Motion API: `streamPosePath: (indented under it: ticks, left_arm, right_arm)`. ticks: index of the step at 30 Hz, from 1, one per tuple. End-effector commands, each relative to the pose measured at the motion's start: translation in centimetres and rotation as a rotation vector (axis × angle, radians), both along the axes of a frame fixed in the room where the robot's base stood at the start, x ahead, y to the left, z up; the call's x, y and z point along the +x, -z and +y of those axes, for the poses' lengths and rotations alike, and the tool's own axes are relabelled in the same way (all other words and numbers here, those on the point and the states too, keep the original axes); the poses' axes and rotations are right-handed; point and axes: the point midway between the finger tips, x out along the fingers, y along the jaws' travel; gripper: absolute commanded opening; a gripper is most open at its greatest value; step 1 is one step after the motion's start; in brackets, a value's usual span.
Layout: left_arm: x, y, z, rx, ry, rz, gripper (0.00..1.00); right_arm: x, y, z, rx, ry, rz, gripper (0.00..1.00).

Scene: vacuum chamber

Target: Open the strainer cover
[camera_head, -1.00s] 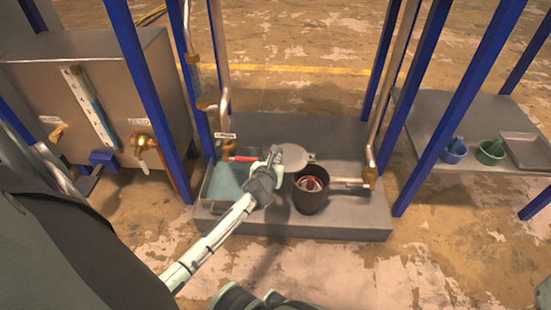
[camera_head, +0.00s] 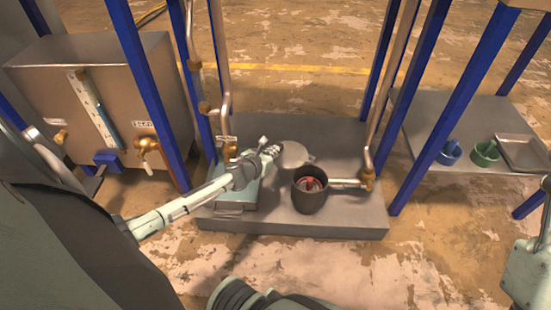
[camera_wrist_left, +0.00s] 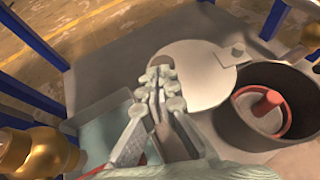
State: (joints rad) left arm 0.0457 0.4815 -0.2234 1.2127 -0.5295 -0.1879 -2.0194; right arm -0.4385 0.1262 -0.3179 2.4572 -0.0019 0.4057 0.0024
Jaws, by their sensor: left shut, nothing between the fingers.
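The strainer (camera_head: 310,197) is a dark round pot on a grey platform. Its mouth is uncovered, and a red part shows inside; the wrist view also shows the pot (camera_wrist_left: 240,128). The round grey strainer cover (camera_head: 296,155) is swung clear of the mouth, to its back left. In the wrist view the cover (camera_wrist_left: 205,75) has a small lug at its right edge, near the pot. My left gripper (camera_head: 272,151) is shut and empty at the cover's left side; its closed fingertips (camera_wrist_left: 160,75) overlap the cover's left edge in the wrist view. Contact cannot be told.
A shallow tray (camera_head: 236,207) lies left of the strainer, under my left arm. A pipe (camera_head: 345,183) joins the pot's right side. Blue posts (camera_head: 378,75) frame the platform (camera_head: 350,215). A metal tank stands left; blue and green cups stand on the right shelf.

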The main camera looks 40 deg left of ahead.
Motion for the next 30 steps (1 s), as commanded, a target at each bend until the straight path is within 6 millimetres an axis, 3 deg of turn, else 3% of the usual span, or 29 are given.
streamPosePath:
  ticks: [10, 30]
  left_arm:
    - [1.7, 0.1, 1.1, 0.001, 0.0, -0.001, 0.0]
    - [2.0, 0.0, 1.2, 0.0, -0.001, 0.0, 0.0]
  right_arm:
    - [-0.3, -0.1, -0.1, 0.007, 0.001, -0.022, 0.4]
    - [-0.3, -0.2, -0.2, 0.007, 0.002, -0.029, 0.4]
